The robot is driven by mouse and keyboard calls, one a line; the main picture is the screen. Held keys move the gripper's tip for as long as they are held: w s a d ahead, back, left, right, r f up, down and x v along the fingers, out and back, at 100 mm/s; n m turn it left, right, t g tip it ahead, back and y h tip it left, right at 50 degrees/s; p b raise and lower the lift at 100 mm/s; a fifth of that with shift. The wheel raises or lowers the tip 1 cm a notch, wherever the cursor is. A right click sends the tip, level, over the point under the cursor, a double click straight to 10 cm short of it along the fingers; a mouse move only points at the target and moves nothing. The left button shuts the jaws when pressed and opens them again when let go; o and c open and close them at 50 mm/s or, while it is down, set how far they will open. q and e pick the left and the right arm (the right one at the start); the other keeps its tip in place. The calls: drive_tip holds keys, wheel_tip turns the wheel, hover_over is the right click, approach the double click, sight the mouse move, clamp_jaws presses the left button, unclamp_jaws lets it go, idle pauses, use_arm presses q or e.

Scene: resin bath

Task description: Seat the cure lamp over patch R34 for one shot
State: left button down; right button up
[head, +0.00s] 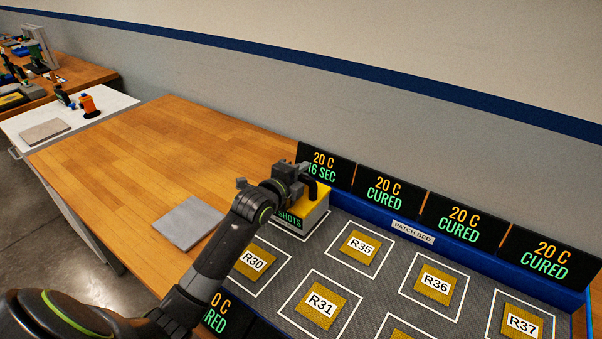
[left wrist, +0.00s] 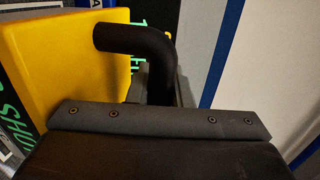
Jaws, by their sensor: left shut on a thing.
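The cure lamp (head: 319,203) is a box with a yellow top, a grey body and a green "SHOTS" readout. It stands at the far left square of the patch bed (head: 412,233), and part of a white outline shows beside it. I cannot tell whether its base fully touches the bed. No R34 label shows; the lamp covers that square. My left gripper (head: 303,178) is shut on the lamp's black handle. In the left wrist view the bent handle (left wrist: 140,38) rises from the yellow top (left wrist: 60,65). My right gripper is out of view.
The display (head: 321,166) behind the lamp reads 20 C, 16 SEC; the other back displays read CURED. Patches R30 (head: 253,262), R31 (head: 321,305), R35 (head: 360,247), R36 and R37 are uncovered. A grey plate (head: 188,223) lies on the otherwise clear wooden table.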

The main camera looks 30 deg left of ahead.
use_arm(q)
drive_tip(key=shift+f+b, duration=0.4)
drive_tip(key=shift+f, duration=0.05)
drive_tip(key=shift+s+f, duration=0.1)
drive_tip(key=shift+f, duration=0.25)
idle(3.2)
drive_tip(key=shift+r, duration=0.1)
